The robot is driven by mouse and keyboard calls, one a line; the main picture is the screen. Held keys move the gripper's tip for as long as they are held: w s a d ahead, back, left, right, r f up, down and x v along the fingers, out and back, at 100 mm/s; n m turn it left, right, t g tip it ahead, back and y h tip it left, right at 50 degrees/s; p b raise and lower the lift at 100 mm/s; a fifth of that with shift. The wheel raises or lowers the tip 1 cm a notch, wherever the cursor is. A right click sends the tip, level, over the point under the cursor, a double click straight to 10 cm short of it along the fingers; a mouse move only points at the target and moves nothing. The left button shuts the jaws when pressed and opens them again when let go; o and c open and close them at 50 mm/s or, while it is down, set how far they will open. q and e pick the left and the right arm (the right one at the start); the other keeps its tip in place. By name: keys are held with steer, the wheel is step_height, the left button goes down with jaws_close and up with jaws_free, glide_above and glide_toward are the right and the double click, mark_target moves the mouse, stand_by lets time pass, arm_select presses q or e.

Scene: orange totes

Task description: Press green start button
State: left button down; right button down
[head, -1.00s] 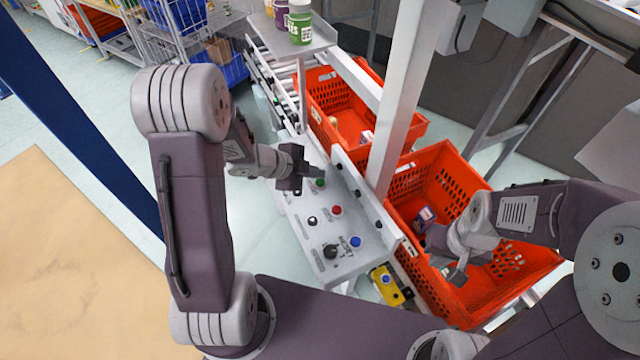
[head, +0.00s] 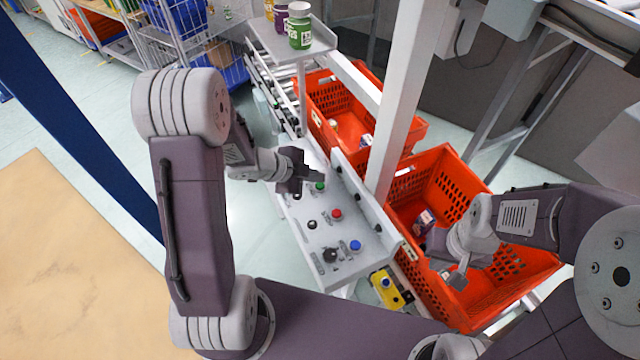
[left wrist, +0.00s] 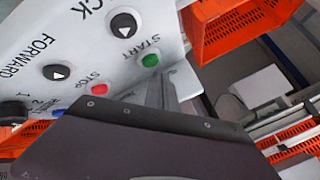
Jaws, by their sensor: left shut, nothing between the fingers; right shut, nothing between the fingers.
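The green start button (head: 319,187) sits at the far end of a light grey control panel (head: 322,262). It also shows in the left wrist view (left wrist: 150,60), labelled START. My left gripper (head: 318,175) is shut and empty, with its fingertips close to the green button; I cannot tell whether they touch it. In the left wrist view the fingers (left wrist: 162,85) point at the panel just beside the button. My right gripper (head: 455,278) is shut and empty over the near orange tote.
The panel also has a red button (head: 336,214), a blue button (head: 355,245) and black knobs. Two orange totes, the far one (head: 345,100) and the near one (head: 470,170), stand on the right. A white post (head: 397,100) rises beside the panel. Bottles (head: 299,27) stand on a shelf.

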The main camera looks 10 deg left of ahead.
mark_target(317, 186)
stand_by(0.8)
arm_select(q)
steer(key=shift+f, duration=0.4)
steer(key=shift+f+b, duration=0.5)
steer(key=shift+b, duration=0.15)
stand_by(0.3)
steer(key=shift+r, duration=0.15)
steer(key=shift+r+p, duration=0.75)
steer(key=shift+p, duration=0.25)
step_height(317, 186, up, 5)
steer(key=p, duration=0.5)
steer(key=shift+r, duration=0.15)
